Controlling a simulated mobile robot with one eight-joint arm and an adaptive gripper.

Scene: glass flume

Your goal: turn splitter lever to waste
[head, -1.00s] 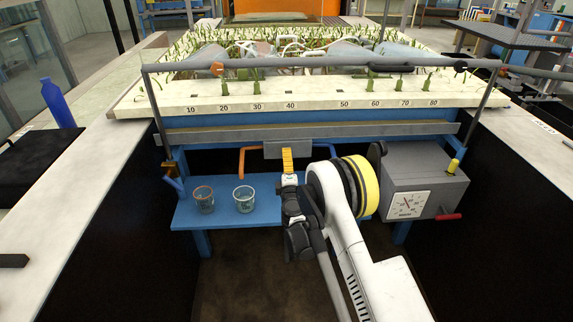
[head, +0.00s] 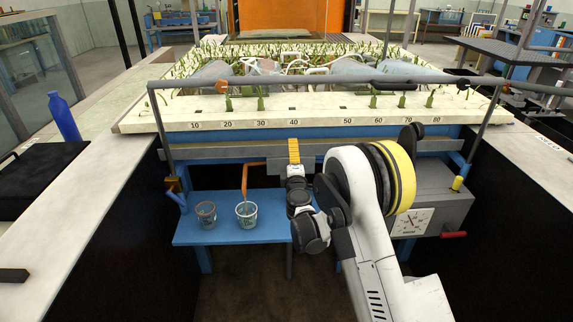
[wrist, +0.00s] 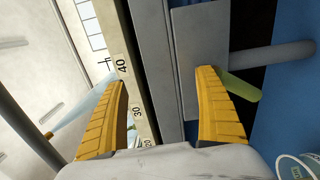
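The grey splitter box (head: 306,164) hangs under the front rail, with an orange tube (head: 246,181) bending down from its left side toward the right-hand cup (head: 247,216). My gripper (head: 293,149) has yellow fingers and is in front of this box in the head view. In the wrist view my gripper (wrist: 162,78) is open and empty, with its right finger overlapping the grey box (wrist: 188,40). A yellow-green rod (wrist: 242,89) shows behind that finger. I cannot tell whether this rod is the splitter lever. My arm hides the box's right side.
A second cup (head: 206,215) stands on the blue shelf (head: 205,238). A grey box with a dial (head: 412,222) and red handle (head: 453,234) sits at the right. The flume's number strip (head: 260,124) and a grey top rail (head: 200,84) lie above.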

